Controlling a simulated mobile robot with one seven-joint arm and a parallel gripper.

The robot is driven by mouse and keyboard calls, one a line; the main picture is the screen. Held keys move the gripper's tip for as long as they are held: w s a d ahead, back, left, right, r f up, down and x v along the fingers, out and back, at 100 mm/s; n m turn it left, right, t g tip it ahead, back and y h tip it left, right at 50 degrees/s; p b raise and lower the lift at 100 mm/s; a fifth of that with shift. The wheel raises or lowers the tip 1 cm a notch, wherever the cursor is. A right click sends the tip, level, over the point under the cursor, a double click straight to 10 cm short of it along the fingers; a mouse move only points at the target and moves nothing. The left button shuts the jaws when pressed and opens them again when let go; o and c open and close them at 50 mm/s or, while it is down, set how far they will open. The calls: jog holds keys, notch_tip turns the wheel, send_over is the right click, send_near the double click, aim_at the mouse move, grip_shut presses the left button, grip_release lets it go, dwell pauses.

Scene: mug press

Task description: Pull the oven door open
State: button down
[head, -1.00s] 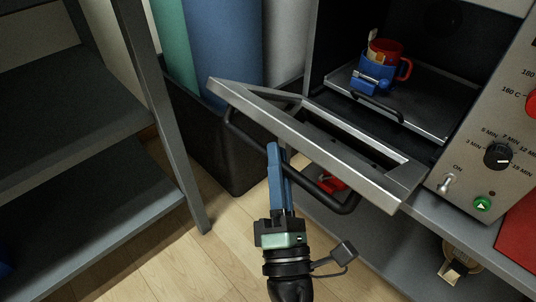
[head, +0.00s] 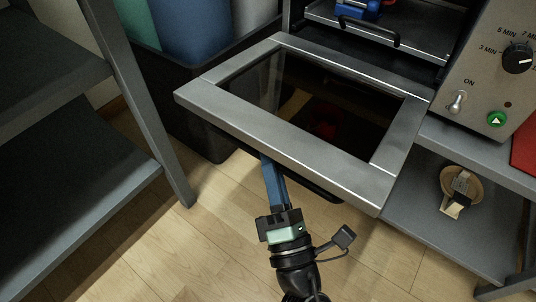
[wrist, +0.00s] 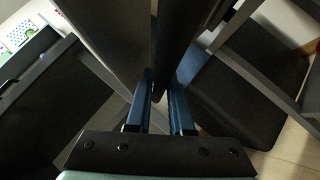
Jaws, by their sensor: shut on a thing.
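The oven door (head: 280,135), a silver frame around a dark window, is swung down nearly flat in the head view. Its black handle (head: 322,190) lies mostly hidden beneath the door's outer edge. My gripper (head: 268,165) reaches up from below to that edge, with its blue fingertips partly hidden by the door. In the wrist view, the blue fingers (wrist: 161,90) stand on either side of the dark handle bar, shut on it. Inside the oven, a tray (head: 425,42) with a black handle carries a blue thing (head: 358,8), cut off by the top of the view.
A control panel (head: 500,62) with a knob, switch and green button is right of the oven. A grey shelf rack (head: 150,125) stands close on the left. A dark bin (head: 190,120) with rolls stands behind the door. Wooden floor is clear below.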

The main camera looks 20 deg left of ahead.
jog(key=c, duration=0.8)
grip_release()
jog(key=p+v, duration=0.4)
jog(key=v, duration=0.9)
